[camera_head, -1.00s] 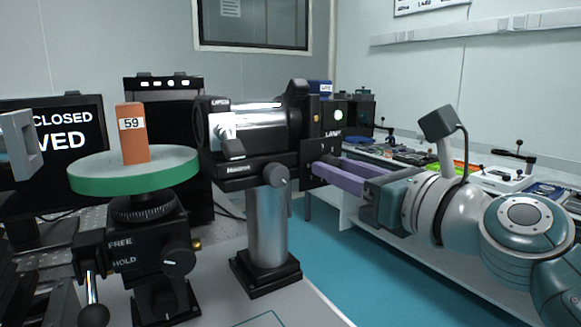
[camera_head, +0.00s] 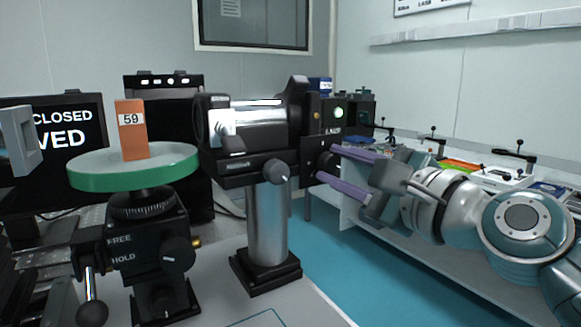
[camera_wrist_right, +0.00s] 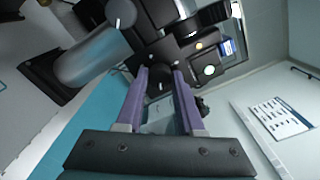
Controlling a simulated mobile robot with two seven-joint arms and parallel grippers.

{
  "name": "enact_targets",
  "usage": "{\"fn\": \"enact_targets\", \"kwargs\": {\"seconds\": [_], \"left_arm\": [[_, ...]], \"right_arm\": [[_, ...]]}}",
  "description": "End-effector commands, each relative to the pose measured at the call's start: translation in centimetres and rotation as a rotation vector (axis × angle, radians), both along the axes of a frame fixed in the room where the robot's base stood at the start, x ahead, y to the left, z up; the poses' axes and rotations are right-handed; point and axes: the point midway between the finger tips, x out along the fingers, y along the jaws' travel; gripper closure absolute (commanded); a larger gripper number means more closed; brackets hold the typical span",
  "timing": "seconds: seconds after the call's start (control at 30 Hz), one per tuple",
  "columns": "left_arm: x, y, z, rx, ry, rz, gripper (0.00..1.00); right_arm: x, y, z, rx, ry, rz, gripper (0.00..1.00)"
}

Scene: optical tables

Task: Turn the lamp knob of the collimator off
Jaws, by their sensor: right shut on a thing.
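The black collimator (camera_head: 250,125) lies level on a silver post in the head view. Its lamp housing with a round green light (camera_head: 339,112) is at its right end. The dark lamp knob (camera_head: 325,161) is on the housing's lower right side. My right gripper (camera_head: 328,163) comes in from the right with one purple finger above the other, shut on the knob. In the right wrist view the knob (camera_wrist_right: 160,85) sits between the fingertips, and the green light (camera_wrist_right: 209,70) is just to the right. My left gripper is not in view.
A green-rimmed round stage (camera_head: 135,178) carries an orange block marked 59 (camera_head: 131,130) on the left. A black mount with FREE and HOLD marks (camera_head: 135,250) stands below it. A side bench (camera_head: 420,235) with small parts runs behind my right arm.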

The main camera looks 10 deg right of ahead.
Motion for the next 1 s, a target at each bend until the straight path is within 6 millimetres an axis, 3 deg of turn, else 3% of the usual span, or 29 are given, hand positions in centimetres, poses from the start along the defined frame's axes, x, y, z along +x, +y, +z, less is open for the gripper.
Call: {"fn": "enact_targets", "kwargs": {"seconds": [1.0], "left_arm": [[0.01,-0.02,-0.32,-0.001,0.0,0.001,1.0]], "right_arm": [[0.0,0.05,0.02,-0.909,-0.333,0.001,1.0]]}}
